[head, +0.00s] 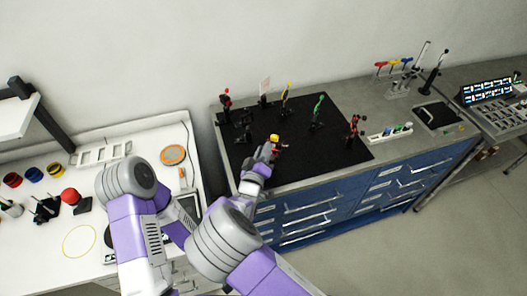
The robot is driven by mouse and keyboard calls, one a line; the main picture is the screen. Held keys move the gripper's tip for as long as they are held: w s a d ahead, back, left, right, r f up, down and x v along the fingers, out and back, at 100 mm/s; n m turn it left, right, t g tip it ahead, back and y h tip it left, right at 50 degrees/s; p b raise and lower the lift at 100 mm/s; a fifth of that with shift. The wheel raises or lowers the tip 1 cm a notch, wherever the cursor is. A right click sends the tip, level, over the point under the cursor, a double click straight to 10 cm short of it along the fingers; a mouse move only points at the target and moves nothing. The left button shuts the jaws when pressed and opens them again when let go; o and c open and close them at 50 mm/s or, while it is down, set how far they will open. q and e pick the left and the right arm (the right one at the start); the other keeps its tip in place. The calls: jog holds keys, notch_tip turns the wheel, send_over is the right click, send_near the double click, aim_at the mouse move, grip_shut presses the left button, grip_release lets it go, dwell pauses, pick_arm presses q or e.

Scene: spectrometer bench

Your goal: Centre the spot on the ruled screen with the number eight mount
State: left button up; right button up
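A black breadboard (331,157) on the grey bench carries several small optical mounts. A pale upright card (265,85), perhaps the ruled screen, stands at its back; no spot or ruling can be made out. A yellow-topped mount (274,138) is nearest the front. My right gripper (268,152) is right beside this one; whether its fingers touch it cannot be told. No number is readable. My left gripper is not visible.
A white bench (76,268) on the left holds coloured rings, a red knob (70,196) and an orange disc (172,155). A white rack (390,133) lies right of the breadboard. Tool stands and a lit panel (488,91) are farther right. Blue drawers (330,208) face the floor.

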jog(key=shift+o, duration=1.4)
jog(key=shift+s, duration=0.1)
jog(key=v, duration=0.7)
jog(key=shift+s+b, duration=0.15)
jog(key=shift+b, duration=0.15)
jog(key=shift+a, duration=0.1)
